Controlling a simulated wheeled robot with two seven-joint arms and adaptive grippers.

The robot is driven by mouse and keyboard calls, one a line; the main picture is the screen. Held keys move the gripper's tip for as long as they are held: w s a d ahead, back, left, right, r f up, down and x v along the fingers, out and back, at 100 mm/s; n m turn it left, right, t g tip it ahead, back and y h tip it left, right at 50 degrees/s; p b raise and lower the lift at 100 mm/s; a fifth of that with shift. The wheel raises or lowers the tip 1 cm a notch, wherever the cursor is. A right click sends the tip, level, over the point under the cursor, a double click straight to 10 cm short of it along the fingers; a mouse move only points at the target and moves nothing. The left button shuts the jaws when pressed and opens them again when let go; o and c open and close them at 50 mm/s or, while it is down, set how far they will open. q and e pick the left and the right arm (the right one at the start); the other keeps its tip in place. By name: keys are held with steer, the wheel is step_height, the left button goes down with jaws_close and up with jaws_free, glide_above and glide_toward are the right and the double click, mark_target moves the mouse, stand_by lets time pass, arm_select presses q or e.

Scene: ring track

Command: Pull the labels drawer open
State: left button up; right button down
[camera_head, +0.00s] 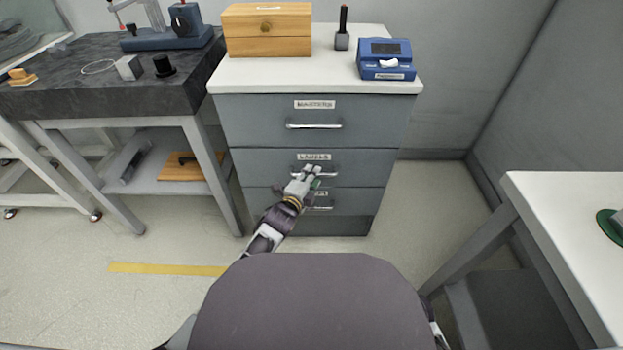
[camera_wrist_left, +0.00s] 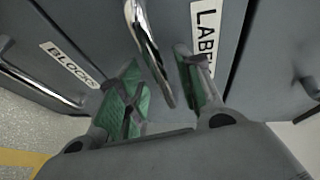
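The labels drawer (camera_head: 262,165) is the middle drawer of a grey cabinet, with a white "LABELS" tag and a metal bar handle. It looks closed, level with the drawer fronts around it. My left gripper (camera_head: 309,177) is at this handle in the head view and hides part of it. In the left wrist view the gripper (camera_wrist_left: 160,98) has its green-padded fingers apart. The bar handle (camera_wrist_left: 150,55) runs between them with visible space on both sides. Contact cannot be told. My right gripper is not in view.
A top drawer (camera_head: 250,115) and a bottom drawer (camera_wrist_left: 28,65) tagged "BLOCKS" look closed. On the cabinet top (camera_head: 240,75) stand a wooden box (camera_head: 267,44) and a blue device (camera_head: 386,68). A dark workbench (camera_head: 60,95) stands left, a white table (camera_head: 570,220) right. Floor before the cabinet is open.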

arm_select(q)
steer(key=shift+w, duration=0.15)
steer(key=shift+c, duration=0.3)
steer(key=c, duration=0.5)
jaws_close()
